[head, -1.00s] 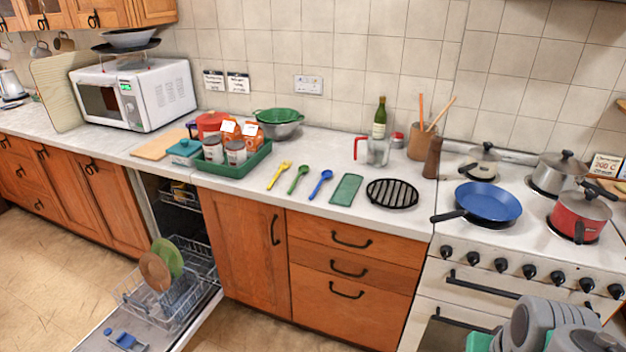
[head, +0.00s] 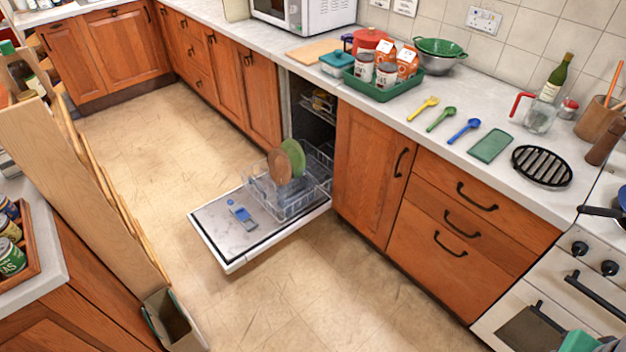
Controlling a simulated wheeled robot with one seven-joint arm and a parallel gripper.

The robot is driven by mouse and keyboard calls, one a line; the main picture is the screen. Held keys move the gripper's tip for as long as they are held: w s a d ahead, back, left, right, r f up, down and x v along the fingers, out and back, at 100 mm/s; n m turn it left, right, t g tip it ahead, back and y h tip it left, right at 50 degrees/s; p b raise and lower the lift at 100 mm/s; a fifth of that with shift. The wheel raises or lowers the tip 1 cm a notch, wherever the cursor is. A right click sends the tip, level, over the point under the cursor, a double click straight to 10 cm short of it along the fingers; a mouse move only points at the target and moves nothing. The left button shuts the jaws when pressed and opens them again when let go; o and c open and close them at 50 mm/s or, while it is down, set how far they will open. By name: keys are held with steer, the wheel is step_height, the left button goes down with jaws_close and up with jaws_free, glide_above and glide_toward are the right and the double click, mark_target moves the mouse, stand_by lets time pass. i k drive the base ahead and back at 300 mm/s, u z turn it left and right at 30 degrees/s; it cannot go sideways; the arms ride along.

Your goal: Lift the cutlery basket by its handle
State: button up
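The dishwasher door (head: 215,222) is folded down and open. Its lower rack (head: 312,200) is pulled out over the door and holds a brown plate (head: 279,166) and a green plate (head: 294,157), both upright. A greyish-blue patch shows inside the rack below the plates. I cannot tell whether it is the cutlery basket, and I make out no handle. A small blue part lies on the inner face of the door.
Open floor (head: 150,145) lies left of and in front of the dishwasher door. A wooden unit (head: 80,180) and a counter with a tray of cans (head: 22,245) bound it on the left. Drawers (head: 460,220) and the stove stand to the right.

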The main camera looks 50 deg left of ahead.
mark_target(284, 202)
steer(key=u, duration=1.9)
steer(key=k, duration=0.75)
steer(key=z, duration=0.35)
steer(key=i, duration=2.35)
steer(key=u, duration=1.4)
steer(key=i, duration=0.8)
steer(key=u, duration=0.85)
